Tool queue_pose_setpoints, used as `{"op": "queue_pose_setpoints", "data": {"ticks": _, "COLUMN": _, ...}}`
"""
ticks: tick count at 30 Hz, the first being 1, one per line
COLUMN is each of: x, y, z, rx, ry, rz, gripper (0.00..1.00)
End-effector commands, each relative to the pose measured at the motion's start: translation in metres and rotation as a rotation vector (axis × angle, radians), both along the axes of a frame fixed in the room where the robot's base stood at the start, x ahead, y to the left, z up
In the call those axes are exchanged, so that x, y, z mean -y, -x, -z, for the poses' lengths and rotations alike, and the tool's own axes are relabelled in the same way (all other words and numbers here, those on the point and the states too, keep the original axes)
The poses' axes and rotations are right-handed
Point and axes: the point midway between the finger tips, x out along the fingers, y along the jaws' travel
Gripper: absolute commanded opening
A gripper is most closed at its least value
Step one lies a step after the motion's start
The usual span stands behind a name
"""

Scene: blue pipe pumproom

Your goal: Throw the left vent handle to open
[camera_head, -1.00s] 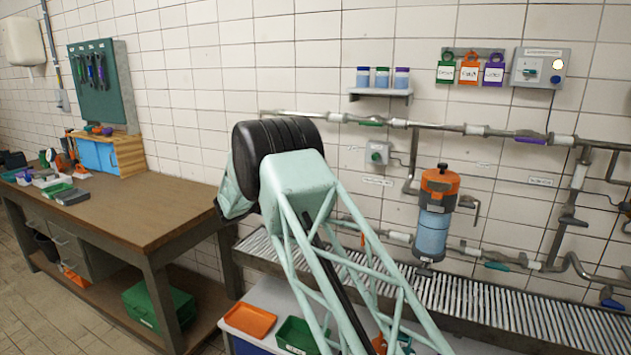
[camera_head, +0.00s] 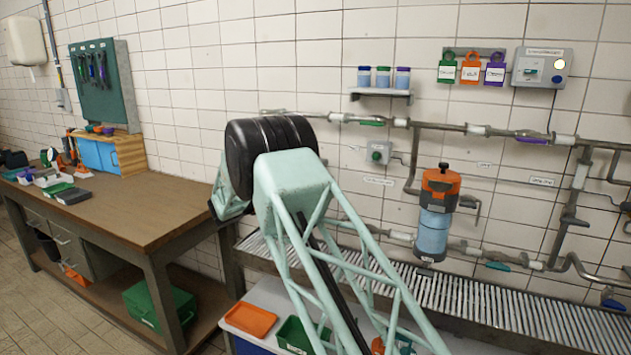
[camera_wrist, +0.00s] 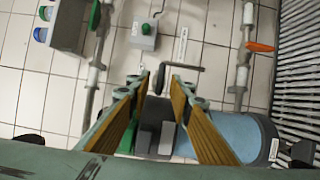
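In the wrist view my gripper (camera_wrist: 160,82) is open, its two tan-padded fingers apart. A thin grey L-shaped bar (camera_wrist: 185,68) shows just beyond and between the fingertips, beside the blue canister (camera_wrist: 230,135). It may be the left vent handle, but I see no label naming it. I cannot tell whether the fingers touch it. In the head view the canister (camera_head: 433,235) has an orange top, with a grey bent pipe or lever (camera_head: 409,188) on its left and an L-shaped lever (camera_head: 474,206) on its right. My gripper is hidden there behind my arm.
Pipes run along the tiled wall, with a green handle (camera_wrist: 95,15) and an orange handle (camera_wrist: 260,47). A small grey button box (camera_head: 377,152) is on the wall near the canister. A jar shelf (camera_head: 381,93) hangs above. A grating (camera_head: 480,300) runs below.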

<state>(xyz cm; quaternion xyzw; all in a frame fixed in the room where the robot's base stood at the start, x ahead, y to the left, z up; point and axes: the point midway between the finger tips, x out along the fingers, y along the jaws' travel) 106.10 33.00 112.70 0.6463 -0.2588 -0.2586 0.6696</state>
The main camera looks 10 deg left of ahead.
Motion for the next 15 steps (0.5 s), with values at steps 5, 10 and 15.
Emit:
{"op": "queue_pose_setpoints", "data": {"ticks": 5, "x": -0.017, "y": 0.017, "z": 0.000, "rx": -0.001, "ry": 0.001, "rz": -0.003, "gripper": 0.20}}
{"op": "queue_pose_setpoints", "data": {"ticks": 10, "x": -0.034, "y": 0.036, "z": 0.000, "rx": -0.001, "ry": 0.001, "rz": -0.001, "gripper": 0.20}}
{"op": "queue_pose_setpoints", "data": {"ticks": 15, "x": -0.050, "y": 0.053, "z": 0.000, "rx": 0.001, "ry": 0.001, "rz": -0.002, "gripper": 0.20}}
